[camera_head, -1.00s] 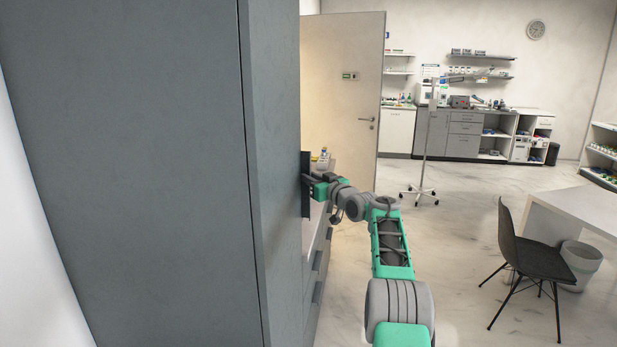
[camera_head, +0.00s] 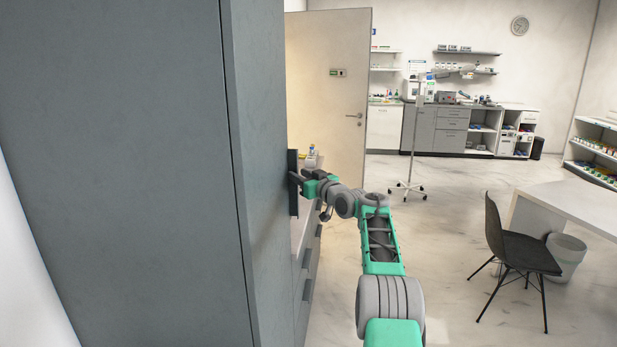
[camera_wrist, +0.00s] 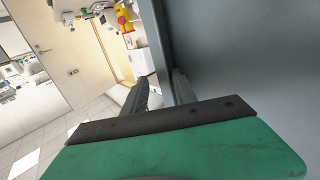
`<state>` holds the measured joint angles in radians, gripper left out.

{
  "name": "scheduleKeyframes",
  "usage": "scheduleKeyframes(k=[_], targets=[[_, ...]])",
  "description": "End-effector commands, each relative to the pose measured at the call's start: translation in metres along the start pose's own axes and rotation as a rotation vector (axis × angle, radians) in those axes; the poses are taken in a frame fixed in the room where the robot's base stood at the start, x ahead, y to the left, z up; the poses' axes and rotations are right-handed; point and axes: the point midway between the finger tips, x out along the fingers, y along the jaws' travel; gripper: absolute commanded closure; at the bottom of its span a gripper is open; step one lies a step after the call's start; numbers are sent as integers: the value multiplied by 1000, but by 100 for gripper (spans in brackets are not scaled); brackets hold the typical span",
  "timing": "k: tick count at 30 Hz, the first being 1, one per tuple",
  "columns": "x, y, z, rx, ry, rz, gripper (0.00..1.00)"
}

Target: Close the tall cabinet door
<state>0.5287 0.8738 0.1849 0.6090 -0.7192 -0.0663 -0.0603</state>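The tall cabinet (camera_head: 110,150) is a large grey-blue body filling the left of the head view. Its front edge panel (camera_head: 262,130) runs down beside a thin dark seam. A dark upright bar (camera_head: 292,160), which looks like the door handle, stands at the panel's far side. My gripper (camera_head: 294,178) is level with this bar, at or against it. In the wrist view my gripper (camera_wrist: 161,84) shows two dark fingers apart, close beside a grey panel (camera_wrist: 250,50). I cannot tell whether they touch the bar. The door's hinge side and opening angle are hidden.
A low drawer unit (camera_head: 309,270) stands beyond the cabinet. Behind it is a pale room door (camera_head: 335,60). A wheeled stand (camera_head: 411,150), a dark chair (camera_head: 520,245), a bin (camera_head: 566,258) and a white desk (camera_head: 580,200) are to the right. The floor between is clear.

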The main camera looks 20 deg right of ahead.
Motion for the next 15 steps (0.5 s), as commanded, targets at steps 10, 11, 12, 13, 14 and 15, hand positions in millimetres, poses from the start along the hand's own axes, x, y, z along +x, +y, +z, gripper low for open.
scheduleKeyframes(k=[10,11,12,13,14,15], targets=[[-44,-4,-9,-8,19,-7,60],[-50,-2,-8,-7,17,-5,60],[-58,0,-7,-6,15,-1,60],[-65,3,-6,-4,14,3,60],[-70,4,-5,-3,13,4,60],[-77,6,-5,-2,12,6,60]])
